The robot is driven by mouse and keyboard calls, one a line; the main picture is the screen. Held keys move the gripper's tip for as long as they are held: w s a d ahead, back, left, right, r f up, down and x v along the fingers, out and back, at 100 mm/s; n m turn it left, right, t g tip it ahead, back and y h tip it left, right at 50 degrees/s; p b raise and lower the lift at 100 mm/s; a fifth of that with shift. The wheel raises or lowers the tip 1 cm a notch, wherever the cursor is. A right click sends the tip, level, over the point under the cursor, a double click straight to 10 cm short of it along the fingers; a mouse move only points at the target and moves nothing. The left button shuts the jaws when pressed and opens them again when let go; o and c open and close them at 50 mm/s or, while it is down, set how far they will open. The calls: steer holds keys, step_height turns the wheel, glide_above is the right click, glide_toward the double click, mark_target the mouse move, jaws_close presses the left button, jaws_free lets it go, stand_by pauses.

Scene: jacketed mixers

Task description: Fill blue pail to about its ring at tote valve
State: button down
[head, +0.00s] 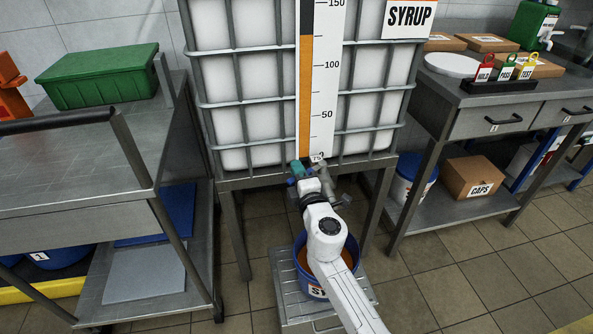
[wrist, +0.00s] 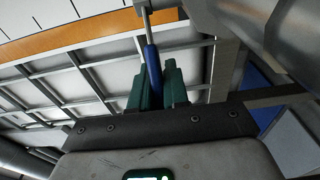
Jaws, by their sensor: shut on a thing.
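The tote (head: 255,75), a white caged tank labelled SYRUP, stands on a grey stand with an orange level strip and scale on its front. Its valve (head: 328,172) is at the bottom front. My gripper (head: 298,170) is at the valve; in the wrist view its green fingers (wrist: 154,92) are shut on the blue valve handle (wrist: 152,62). The blue pail (head: 303,284) stands under the valve on a grey slatted platform, partly behind my arm. Orange-brown syrup (head: 345,258) shows inside it. My arm hides much of the inside; I cannot make out the ring or any stream.
A steel cart (head: 70,185) with a green bin (head: 98,75) stands on the left. On the right is a steel bench (head: 490,95) with a tag rack and boxes. A CAPS box (head: 472,180) and another pail (head: 408,180) sit beneath it. Tiled floor at front right is clear.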

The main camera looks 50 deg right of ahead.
steer(key=shift+f, duration=0.1)
steer(key=c, duration=1.2)
jaws_free()
steer(key=v, duration=1.1)
steer(key=shift+b, duration=0.3)
steer(key=shift+d, duration=0.1)
